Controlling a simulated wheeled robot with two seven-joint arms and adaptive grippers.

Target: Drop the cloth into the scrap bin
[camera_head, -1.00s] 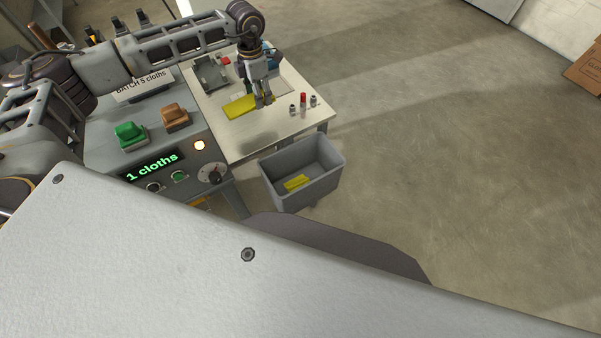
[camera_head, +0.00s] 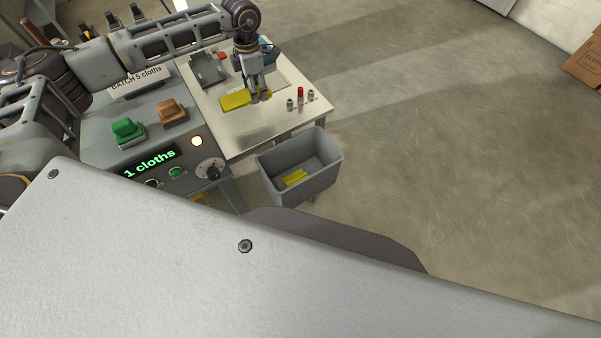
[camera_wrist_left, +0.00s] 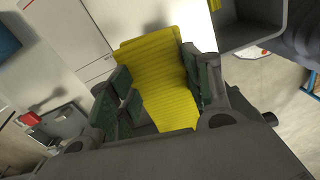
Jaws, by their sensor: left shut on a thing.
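A yellow cloth (camera_head: 238,101) is in my left gripper (camera_head: 260,97) over the pale table. In the left wrist view the ribbed yellow cloth (camera_wrist_left: 158,85) lies between the green-padded fingers of my left gripper (camera_wrist_left: 160,92), which are shut on it. The grey scrap bin (camera_head: 323,181) stands on the floor by the table's front corner. A yellow piece (camera_head: 295,178) lies inside it. The bin's grey wall also shows at the top right of the left wrist view (camera_wrist_left: 240,38). My right gripper is in no frame.
The pale table (camera_head: 234,137) holds small red and grey knobs (camera_head: 300,98) near its right edge. A grey console (camera_head: 189,153) with green and orange buttons and a "1 cloths" display adjoins it. Open floor (camera_head: 450,150) lies to the right of the bin.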

